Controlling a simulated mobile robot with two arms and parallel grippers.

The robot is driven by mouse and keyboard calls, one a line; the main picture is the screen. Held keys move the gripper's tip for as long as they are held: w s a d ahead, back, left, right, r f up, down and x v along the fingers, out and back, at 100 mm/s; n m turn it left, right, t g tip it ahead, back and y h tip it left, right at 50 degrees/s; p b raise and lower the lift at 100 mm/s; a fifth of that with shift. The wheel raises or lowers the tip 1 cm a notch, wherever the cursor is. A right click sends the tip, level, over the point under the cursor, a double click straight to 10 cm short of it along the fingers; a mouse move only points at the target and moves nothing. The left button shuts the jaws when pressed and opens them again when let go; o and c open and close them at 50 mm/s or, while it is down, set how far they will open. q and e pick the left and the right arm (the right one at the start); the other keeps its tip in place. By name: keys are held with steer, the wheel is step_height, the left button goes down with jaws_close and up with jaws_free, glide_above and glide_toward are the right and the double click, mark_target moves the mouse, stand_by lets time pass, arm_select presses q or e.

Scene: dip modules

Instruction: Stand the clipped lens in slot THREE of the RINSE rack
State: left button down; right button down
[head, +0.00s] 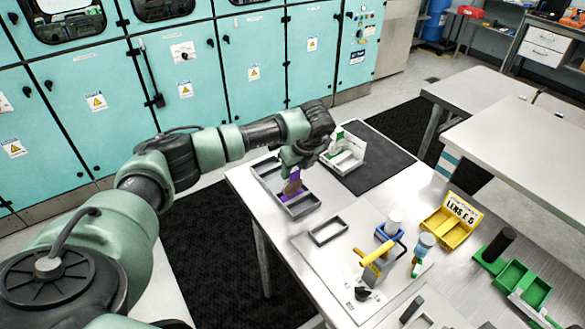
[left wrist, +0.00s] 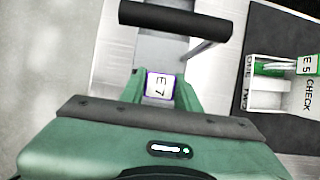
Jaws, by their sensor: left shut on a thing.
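My left gripper (head: 291,172) is shut on the clipped lens (head: 292,187), a purple-brown disc. I hold it low over the grey divided tray (head: 312,207) at the table's far left edge; I cannot tell whether it touches the tray. In the left wrist view the clip's purple-edged tag (left wrist: 159,87) reads E 7 between the fingers. A white rack (head: 349,158) stands on a dark mat beyond; in the wrist view this rack (left wrist: 267,100) has a CHECK label and an E 5 tag with green. No RINSE label is readable. My right gripper is not in view.
An empty grey frame (head: 328,231) lies nearer on a pale board. A yellow tool (head: 371,258), a blue holder (head: 390,233) and a brush-like tool (head: 424,247) stand to its right. A yellow LENS E 5 tray (head: 447,226) and green bins (head: 512,276) lie farther right.

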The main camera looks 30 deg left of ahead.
arm_select(q)
steer(key=shift+f, duration=0.15)
steer(key=c, duration=1)
jaws_free()
steer(key=shift+d+r, duration=0.1)
steer(key=shift+r, duration=0.2)
steer(key=b+v, duration=0.5)
steer(key=v, duration=0.6)
steer(key=shift+s+d+r, duration=0.1)
steer(key=shift+d+r, duration=0.05)
steer(key=shift+r, duration=0.2)
steer(key=shift+f, duration=0.1)
